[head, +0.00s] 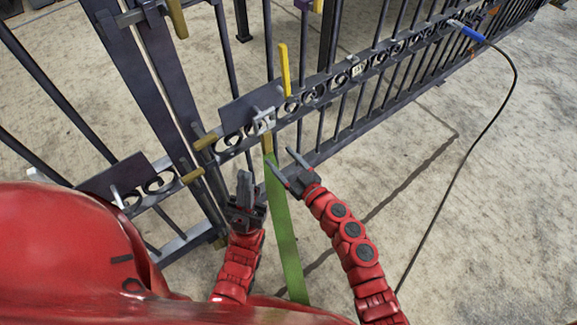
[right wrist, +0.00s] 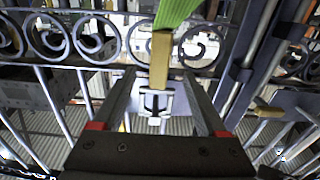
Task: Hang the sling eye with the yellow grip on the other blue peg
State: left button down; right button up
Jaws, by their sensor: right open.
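A green sling strap (head: 283,235) runs up from the lower edge to the gate in the head view. At its upper end are a tan-yellow grip (head: 267,143) and a pale metal eye (head: 264,120) against the gate. My right gripper (head: 283,160) is open, just below and right of the grip. In the right wrist view the grip (right wrist: 160,60) and eye (right wrist: 155,102) appear between the open fingers, not clamped. My left gripper (head: 245,187) is left of the strap, seen edge-on, so its opening is unclear. I cannot make out a blue peg for certain.
The dark gate (head: 345,75) with scrollwork crosses the view, with a thick post (head: 165,90) at left. Yellow bars (head: 284,70) stick out from it. A blue-handled tool (head: 467,31) with a black cable (head: 497,110) is at upper right. Bare concrete (head: 455,215) lies at right.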

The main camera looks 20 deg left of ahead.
aim_at(268, 140)
jog(key=shift+b+x, duration=0.65)
jog(key=shift+x, duration=3.1)
grip_shut()
jog(key=shift+r+p, duration=0.2)
jog(key=shift+p, duration=0.1)
jog(key=shift+r+p, duration=0.7)
jog(key=shift+p, duration=0.25)
